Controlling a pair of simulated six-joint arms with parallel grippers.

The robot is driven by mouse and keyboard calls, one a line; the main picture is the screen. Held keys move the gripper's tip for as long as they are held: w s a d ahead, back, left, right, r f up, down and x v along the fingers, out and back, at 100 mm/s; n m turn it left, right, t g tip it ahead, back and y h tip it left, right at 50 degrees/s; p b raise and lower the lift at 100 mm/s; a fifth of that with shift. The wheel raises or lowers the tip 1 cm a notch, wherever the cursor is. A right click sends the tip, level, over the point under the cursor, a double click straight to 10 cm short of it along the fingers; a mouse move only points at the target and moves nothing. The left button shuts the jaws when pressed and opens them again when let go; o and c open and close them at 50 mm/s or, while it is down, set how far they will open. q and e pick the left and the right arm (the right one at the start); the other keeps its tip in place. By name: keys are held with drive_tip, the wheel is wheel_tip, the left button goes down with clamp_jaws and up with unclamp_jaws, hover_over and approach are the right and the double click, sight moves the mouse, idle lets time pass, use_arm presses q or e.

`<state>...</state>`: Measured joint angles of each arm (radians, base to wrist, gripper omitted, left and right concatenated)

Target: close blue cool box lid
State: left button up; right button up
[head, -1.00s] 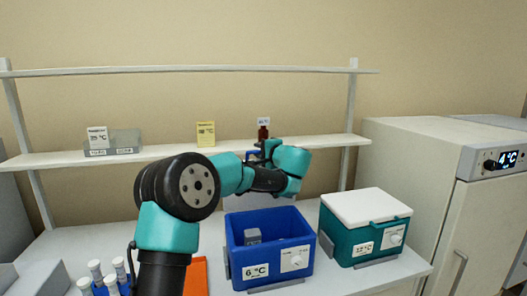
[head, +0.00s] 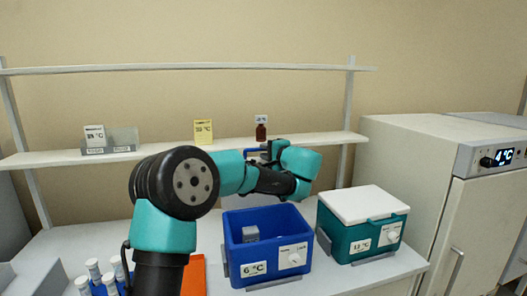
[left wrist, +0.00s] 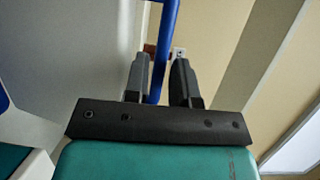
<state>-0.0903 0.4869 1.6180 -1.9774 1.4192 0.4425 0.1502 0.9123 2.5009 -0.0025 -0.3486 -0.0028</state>
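The blue cool box (head: 234,262) stands on the bench with its top open and a small grey block (head: 250,233) inside. Its lid is raised at the back, mostly hidden behind my left arm. The lid's blue handle (head: 251,151) shows above the arm. My left gripper (head: 266,151) is at this handle. The pale lid panel (left wrist: 85,50) fills the left there. My right gripper is not in view.
A green cool box (head: 347,241) with a shut white lid stands close on the right. A brown bottle (head: 261,132) is on the shelf behind my gripper. Capped tubes (head: 93,268) and an orange item (head: 195,277) lie at left. A white cabinet (head: 425,165) stands right.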

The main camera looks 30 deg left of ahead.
sight(261, 150)
use_arm(q)
drive_tip(key=f+v, duration=0.1)
drive_tip(key=v, duration=1.4)
idle(1.4)
drive_tip(key=shift+s, duration=0.1)
drive_tip(key=shift+a+f+y, duration=0.15)
drive_tip(key=shift+a+y, duration=0.25)
drive_tip(key=shift+a, duration=0.05)
idle(0.3)
drive_tip(key=x, duration=1.7)
drive_tip(key=shift+w+a, duration=0.1)
drive_tip(key=shift+w, duration=0.15)
clamp_jaws()
